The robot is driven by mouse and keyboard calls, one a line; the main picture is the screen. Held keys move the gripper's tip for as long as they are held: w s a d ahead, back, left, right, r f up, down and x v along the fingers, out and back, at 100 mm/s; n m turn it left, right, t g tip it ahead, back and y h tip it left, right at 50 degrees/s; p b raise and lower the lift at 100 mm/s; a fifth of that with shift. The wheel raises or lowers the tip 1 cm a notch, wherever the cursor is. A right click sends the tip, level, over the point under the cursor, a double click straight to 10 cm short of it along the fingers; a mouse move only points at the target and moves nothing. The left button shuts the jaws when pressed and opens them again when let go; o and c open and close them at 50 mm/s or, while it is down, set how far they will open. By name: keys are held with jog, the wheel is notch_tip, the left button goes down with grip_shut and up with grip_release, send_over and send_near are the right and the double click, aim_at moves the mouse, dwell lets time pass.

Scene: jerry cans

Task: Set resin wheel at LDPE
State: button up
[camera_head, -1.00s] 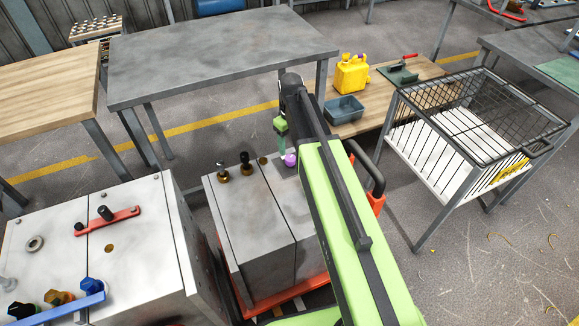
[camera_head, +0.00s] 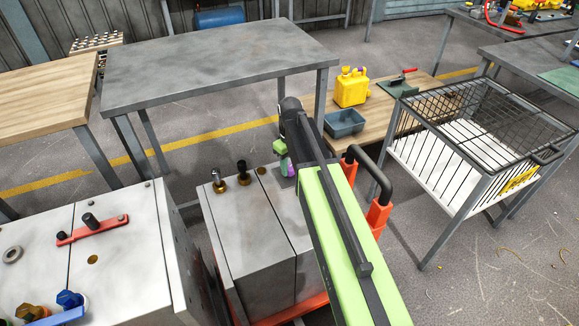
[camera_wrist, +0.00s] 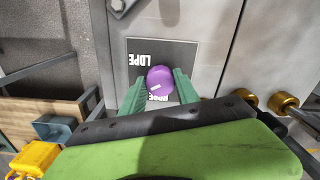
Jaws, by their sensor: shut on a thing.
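The resin wheel is a purple round knob (camera_wrist: 160,80) with a short white mark on its face. It sits on a dark square plate (camera_wrist: 185,52) lettered LDPE at one side and with a second, partly covered word at the other. In the wrist view the white mark slants near the covered word's side. My gripper (camera_wrist: 161,92) is shut on the purple wheel, one green finger on each side. In the head view the gripper (camera_head: 285,164) is at the top of the grey cabinet (camera_head: 250,225), and the wheel shows only partly behind my arm.
A yellow jerry can (camera_head: 352,87) and a blue-grey bin (camera_head: 345,122) are on a low wooden bench behind. A wire basket cart (camera_head: 480,130) stands to the right.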

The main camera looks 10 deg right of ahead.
grip_shut()
jog(key=shift+m, duration=0.3)
jog(key=m, duration=0.5)
jog(key=shift+m, duration=0.3)
jog(key=m, duration=0.5)
jog(key=shift+m, duration=0.4)
jog(key=o, duration=1)
grip_release()
